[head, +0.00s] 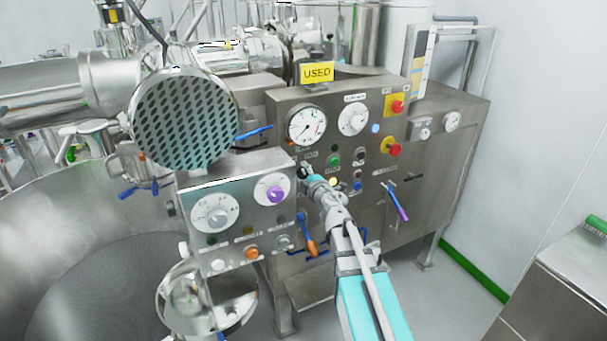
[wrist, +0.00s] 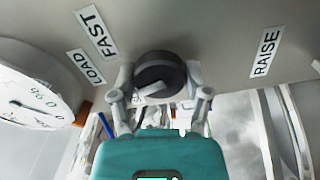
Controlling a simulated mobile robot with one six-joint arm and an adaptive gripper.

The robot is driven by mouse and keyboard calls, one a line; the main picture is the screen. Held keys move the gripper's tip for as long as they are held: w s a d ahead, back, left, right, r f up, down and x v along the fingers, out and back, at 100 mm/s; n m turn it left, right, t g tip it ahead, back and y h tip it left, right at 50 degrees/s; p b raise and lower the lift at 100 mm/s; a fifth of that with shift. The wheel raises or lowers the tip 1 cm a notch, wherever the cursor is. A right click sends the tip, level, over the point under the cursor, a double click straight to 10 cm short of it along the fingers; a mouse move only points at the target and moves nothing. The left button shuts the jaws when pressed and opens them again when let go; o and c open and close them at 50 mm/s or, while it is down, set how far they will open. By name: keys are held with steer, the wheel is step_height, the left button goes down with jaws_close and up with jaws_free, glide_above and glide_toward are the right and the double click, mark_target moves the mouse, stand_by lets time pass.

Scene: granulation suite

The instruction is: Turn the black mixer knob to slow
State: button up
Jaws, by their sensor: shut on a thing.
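The black mixer knob (wrist: 160,68) is on the grey panel, between the fingers of my gripper (wrist: 160,84) in the wrist view. The fingers are shut on it, one on each side. Labels reading FAST (wrist: 96,34) and LOAD (wrist: 86,67) are left of the knob, and a RAISE label (wrist: 265,52) is to its right. No label for slow is readable. In the head view my gripper (head: 308,175) is at the left side of the control panel, and only a little of the knob (head: 302,170) shows. I cannot tell which setting the knob points to.
Around my gripper the steel control panel (head: 340,98) carries a round gauge (head: 306,126), a green button (head: 334,160) and red buttons (head: 391,146). A smaller dial box (head: 240,172) stands close on the left. A purple-handled lever (head: 399,204) sticks out on the right.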

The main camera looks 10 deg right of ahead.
steer(key=n, duration=0.5)
steer(key=shift+n, duration=0.4)
steer(key=o, duration=1.1)
steer(key=shift+o, duration=0.2)
steer(key=shift+s, duration=0.1)
steer(key=v, duration=0.7)
steer(key=shift+d, duration=0.15)
